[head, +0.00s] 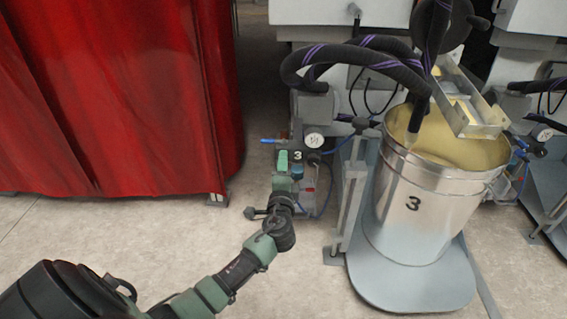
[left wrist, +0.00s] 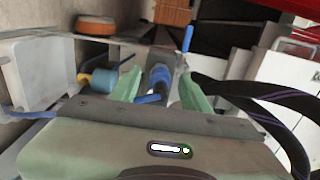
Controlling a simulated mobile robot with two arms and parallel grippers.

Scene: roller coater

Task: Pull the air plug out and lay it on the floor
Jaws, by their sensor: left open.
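A dark, blue-banded fitting, which looks like the air plug (left wrist: 160,77), lies between the fingers. I see space on both sides of it, so it does not look gripped. In the head view the plug is hidden or too small to make out behind the gripper. My right gripper is not in view.
A blue valve lever (head: 270,141) and a pressure gauge (head: 314,140) are close to the gripper. The drum (head: 415,205) stands on a grey plate at right, with black hoses above. A red curtain (head: 120,100) hangs at left. The floor (head: 290,275) in front is clear.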

